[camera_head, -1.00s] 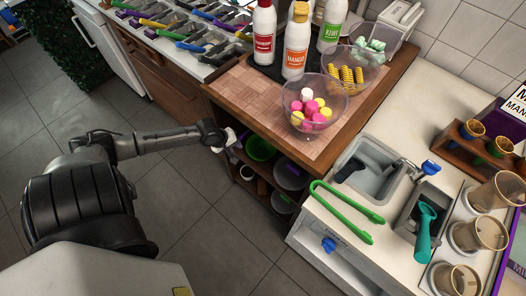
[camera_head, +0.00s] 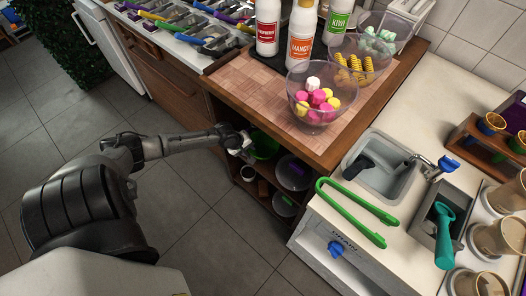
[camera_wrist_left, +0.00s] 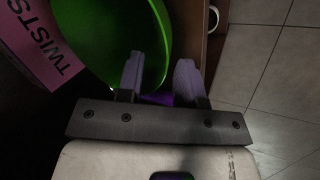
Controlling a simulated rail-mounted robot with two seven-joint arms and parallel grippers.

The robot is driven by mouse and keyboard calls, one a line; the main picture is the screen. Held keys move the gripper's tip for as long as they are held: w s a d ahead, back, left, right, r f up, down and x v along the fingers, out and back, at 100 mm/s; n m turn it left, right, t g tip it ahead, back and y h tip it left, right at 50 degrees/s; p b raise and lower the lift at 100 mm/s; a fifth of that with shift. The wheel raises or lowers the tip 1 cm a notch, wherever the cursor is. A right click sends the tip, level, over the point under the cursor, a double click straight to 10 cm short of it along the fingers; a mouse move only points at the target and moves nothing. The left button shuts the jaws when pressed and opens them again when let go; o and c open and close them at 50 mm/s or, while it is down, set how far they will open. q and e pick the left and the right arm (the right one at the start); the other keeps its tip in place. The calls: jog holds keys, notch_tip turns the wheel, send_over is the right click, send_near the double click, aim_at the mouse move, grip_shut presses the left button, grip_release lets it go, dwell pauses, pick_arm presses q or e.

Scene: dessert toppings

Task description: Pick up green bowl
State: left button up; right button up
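The green bowl (camera_head: 266,146) sits in the open shelf of the wooden counter, partly hidden by my left gripper and the counter top. In the left wrist view the green bowl (camera_wrist_left: 112,38) fills the upper left, its rim reaching toward the space between my fingers. My left gripper (camera_head: 248,151) is at the shelf opening, at the bowl's near left side. In the wrist view the left gripper (camera_wrist_left: 160,80) has its two fingers apart, with a visible gap; contact with the bowl cannot be told. My right gripper is out of view.
A pink box marked TWISTS (camera_wrist_left: 40,45) is beside the bowl. The counter top (camera_head: 265,93) overhangs the shelf. Open floor lies left.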

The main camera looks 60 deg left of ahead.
aim_at(263, 148)
pick_arm(q)
jog(key=shift+b+x, duration=0.55)
jog(key=shift+x, duration=0.8)
jog(key=shift+c, duration=0.5)
grip_shut()
